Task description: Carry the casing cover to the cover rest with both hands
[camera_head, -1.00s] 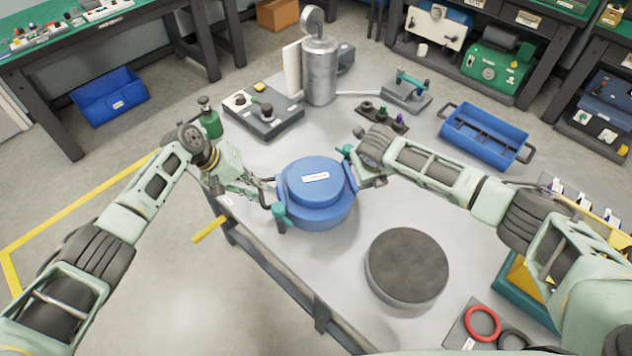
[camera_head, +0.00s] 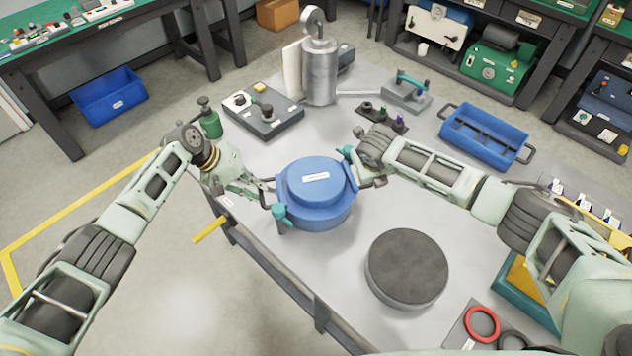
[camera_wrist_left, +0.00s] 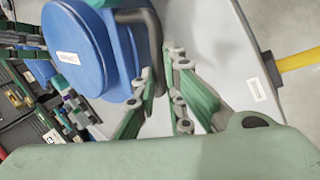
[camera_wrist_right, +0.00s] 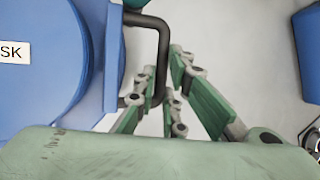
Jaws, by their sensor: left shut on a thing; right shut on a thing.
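The casing cover (camera_head: 318,172) is a blue round lid with a white label and dark bar handles on opposite sides. It sits at the blue round casing at the table's left edge; whether there is a gap below it I cannot tell. My left gripper (camera_head: 266,191) is shut on its left handle, which also shows in the left wrist view (camera_wrist_left: 152,45). My right gripper (camera_head: 361,174) is shut on the right handle, seen in the right wrist view (camera_wrist_right: 161,62). A dark round pad on a grey base, apparently the cover rest (camera_head: 407,265), stands to the front right, empty.
Teal clamps (camera_head: 280,212) stand close to the cover. A control box (camera_head: 262,112), metal cylinder (camera_head: 320,75) and blue tray (camera_head: 484,137) stand farther back. Red and black rings (camera_head: 482,323) lie at the front right. The table between cover and pad is clear.

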